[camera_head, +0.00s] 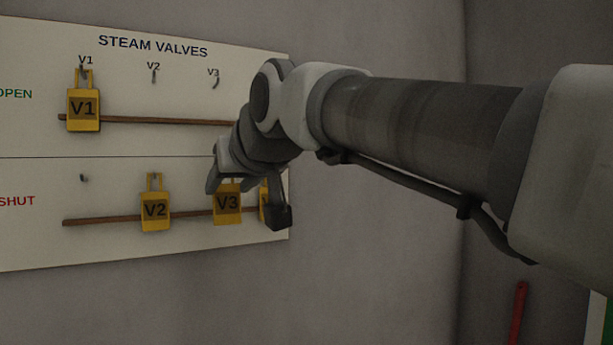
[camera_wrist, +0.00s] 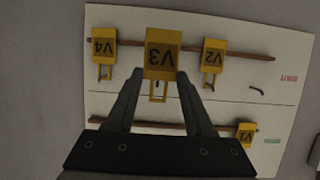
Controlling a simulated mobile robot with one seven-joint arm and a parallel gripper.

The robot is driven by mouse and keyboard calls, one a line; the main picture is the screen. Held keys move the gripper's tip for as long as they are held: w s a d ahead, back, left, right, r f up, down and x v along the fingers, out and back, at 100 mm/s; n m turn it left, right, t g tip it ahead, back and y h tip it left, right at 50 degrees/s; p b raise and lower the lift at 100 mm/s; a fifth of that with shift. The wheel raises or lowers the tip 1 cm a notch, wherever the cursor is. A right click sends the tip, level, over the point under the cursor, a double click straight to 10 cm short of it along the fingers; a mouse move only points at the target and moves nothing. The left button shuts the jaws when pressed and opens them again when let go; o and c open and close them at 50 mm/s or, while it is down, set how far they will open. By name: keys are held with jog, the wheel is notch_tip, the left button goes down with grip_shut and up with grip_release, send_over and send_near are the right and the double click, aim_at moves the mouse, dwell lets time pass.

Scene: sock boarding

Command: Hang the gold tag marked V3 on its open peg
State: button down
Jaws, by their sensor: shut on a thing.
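The gold tag marked V3 (camera_head: 228,205) is in the lower SHUT row of the valve board. It shows large and upside down in the wrist view (camera_wrist: 161,50), with its loop pointing between my fingers. My gripper (camera_wrist: 159,76) is shut on the V3 tag; in the head view the gripper (camera_head: 245,198) covers the tag's top. I cannot tell whether the tag's loop is still on its shut peg. The open peg for V3 (camera_head: 216,83), a small dark hook under the V3 label in the upper OPEN row, is bare.
The V1 tag (camera_head: 83,108) hangs in the OPEN row. The V2 tag (camera_head: 155,211) and V4 tag (camera_wrist: 103,46) flank V3 in the SHUT row. Wooden rails (camera_head: 160,120) (camera_head: 105,220) run along both rows. The V2 open peg (camera_head: 153,77) is empty.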

aim_at(219, 189)
jog(key=w+a, duration=0.1)
jog(key=w, duration=0.1)
jog(key=w+a+p, duration=0.1)
jog(key=w+a, duration=0.1)
jog(key=w+a+p, duration=0.1)
jog(key=w, duration=0.2)
jog(key=shift+a, duration=0.15)
jog(key=shift+s+f, duration=0.15)
jog(key=shift+f, duration=0.45)
jog(key=shift+c, duration=1.4)
grip_release()
jog(key=shift+f, duration=0.2)
jog(key=b+v, duration=0.3)
jog(key=v, duration=1.4)
jog(key=shift+s+b, duration=0.3)
jog(key=shift+s, duration=0.1)
